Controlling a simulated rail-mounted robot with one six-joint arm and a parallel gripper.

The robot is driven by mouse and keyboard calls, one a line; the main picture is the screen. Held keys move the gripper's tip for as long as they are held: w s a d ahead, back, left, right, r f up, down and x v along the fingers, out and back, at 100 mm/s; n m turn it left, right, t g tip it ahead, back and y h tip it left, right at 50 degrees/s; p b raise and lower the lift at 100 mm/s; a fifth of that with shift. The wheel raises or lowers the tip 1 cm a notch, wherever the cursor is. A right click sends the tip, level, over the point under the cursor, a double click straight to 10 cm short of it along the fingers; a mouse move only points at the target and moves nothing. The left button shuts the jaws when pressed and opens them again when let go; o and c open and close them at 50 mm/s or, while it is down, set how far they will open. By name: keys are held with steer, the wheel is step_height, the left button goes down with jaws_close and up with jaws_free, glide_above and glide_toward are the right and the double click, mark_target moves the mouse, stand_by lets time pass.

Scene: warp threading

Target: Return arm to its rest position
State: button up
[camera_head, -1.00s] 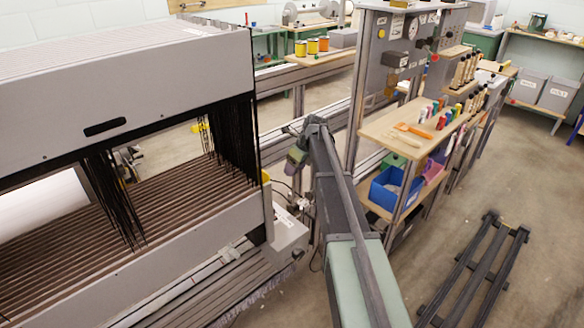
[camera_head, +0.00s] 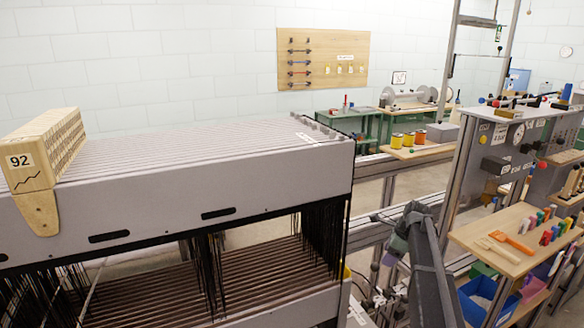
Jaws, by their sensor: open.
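My arm (camera_head: 432,275) rises from the bottom edge, right of centre, in the head view. Its upper end bends at a dark joint, with a grey-green part hanging on the left side. I cannot make out my gripper or its fingertips; the arm's end is hidden behind or below my own links. The arm stands between the grey loom frame (camera_head: 200,200) on the left and the tool stand (camera_head: 457,170) on the right.
A block labelled 92 (camera_head: 35,165) sits on the loom's top left. A wooden shelf (camera_head: 490,258) holds an orange brush and several coloured-handled tools, with a blue bin (camera_head: 485,300) below. Yellow and orange spools (camera_head: 408,139) stand on a bench behind.

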steer(key=s+a+r+n+h+p, duration=0.1)
steer(key=s+a+r+n+p, duration=0.2)
steer(key=s+a+n, duration=0.3)
steer(key=s+a+r+n+g+h+p, duration=0.1)
steer(key=s+a+r+n+p, duration=0.1)
steer(key=s+a+n, duration=0.5)
steer(key=s+a+r+n+g+h+p, duration=0.1)
steer(key=s+a+r+n+p, duration=0.2)
steer(key=s+a+n, duration=0.4)
steer(key=s+n+p, duration=0.1)
steer(key=s+n, duration=0.2)
steer(key=s, duration=0.5)
steer(key=shift+s+r, duration=0.2)
steer(key=shift+r, duration=0.1)
steer(key=shift+a, duration=0.1)
